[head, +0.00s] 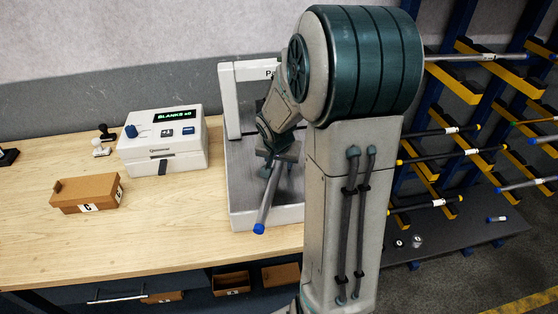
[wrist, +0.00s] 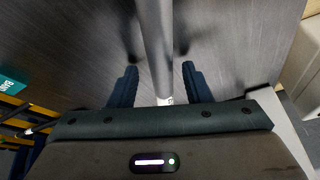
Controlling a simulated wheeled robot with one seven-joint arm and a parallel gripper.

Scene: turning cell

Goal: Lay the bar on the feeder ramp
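The bar (head: 266,204) is a grey rod with a blue end cap, in the head view below my gripper (head: 277,158). It lies over the feeder ramp (head: 240,185), a grey tray under a pale frame, with its blue end at the ramp's front edge. In the wrist view the bar (wrist: 154,40) runs between the two fingers of my gripper (wrist: 160,82), with a gap on each side, and a white label shows near the palm. The ramp's dark surface (wrist: 230,50) lies behind it. My arm hides the ramp's right part; whether the bar touches the ramp is unclear.
A control box (head: 163,137) reading "BLANKS" stands left of the ramp. A cardboard box (head: 87,192) and small stamps lie further left on the wooden bench (head: 180,230). A rack with yellow arms (head: 455,85) holding several bars stands at right.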

